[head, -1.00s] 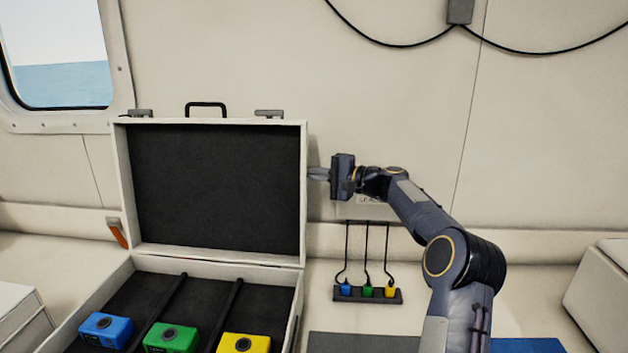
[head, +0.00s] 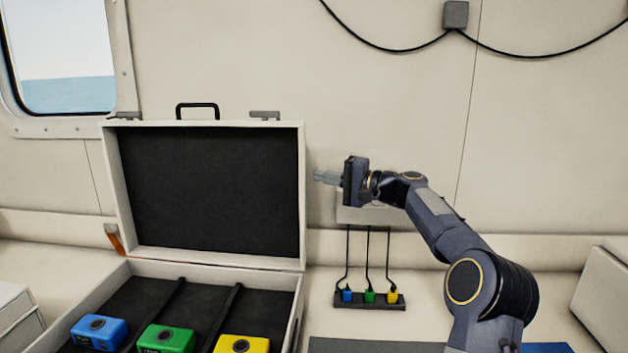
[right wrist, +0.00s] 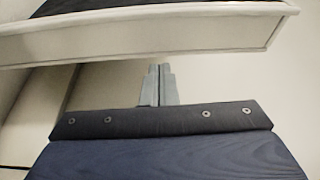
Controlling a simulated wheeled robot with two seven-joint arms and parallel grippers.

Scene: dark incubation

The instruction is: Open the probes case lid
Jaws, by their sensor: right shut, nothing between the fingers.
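The probes case lid (head: 303,190) stands open, upright at the back of the case, its dark lining facing me. Its black handle (head: 198,106) and two latches are at the top edge. The case base (head: 297,290) holds a blue probe (head: 98,332), a green probe (head: 165,339) and a yellow probe (head: 241,344). My right gripper (head: 318,176) is just right of the lid's right edge, apart from it, shut and empty. In the right wrist view its closed fingers (right wrist: 158,85) point toward the pale lid edge (right wrist: 150,38). My left gripper is not in view.
A small dark rack (head: 370,300) with blue, green and yellow plugs on cables stands right of the case. An orange-handled item (head: 115,240) is at the left. A wall box (head: 456,14) with cables hangs above. A pale box (head: 605,300) stands far right.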

